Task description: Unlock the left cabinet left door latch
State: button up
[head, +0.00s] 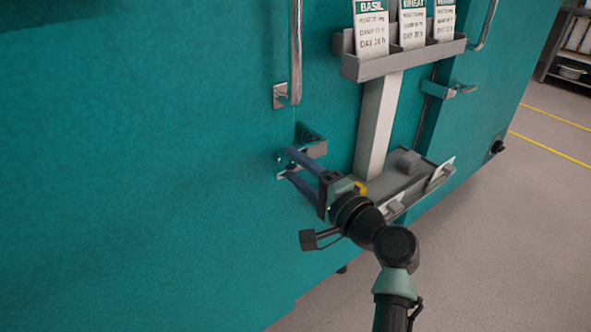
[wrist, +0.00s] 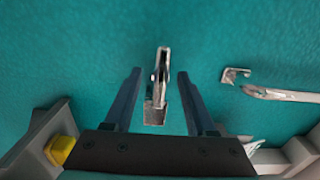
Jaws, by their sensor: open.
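The metal latch (head: 316,149) is a small grey piece on the teal cabinet front, below the lower end of a vertical bar handle (head: 296,50). My gripper (head: 285,162) is at the latch, with its two dark fingers pointing at the door. In the wrist view, the latch (wrist: 158,85) lies between the open fingers (wrist: 159,73), with a visible gap on each side. I cannot tell whether a finger touches it. In the head view, the fingers hide part of the latch.
A grey stand with a card rack (head: 405,60) rises just right of my gripper. Its tray base (head: 400,183) holds grey blocks, close beside my wrist. Another latch (head: 448,91) is farther right. The cabinet front left of my gripper is bare; floor is clear at right.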

jog(key=shift+w+a, duration=0.15)
jog(key=shift+w, duration=0.05)
grip_shut()
dwell(1.4)
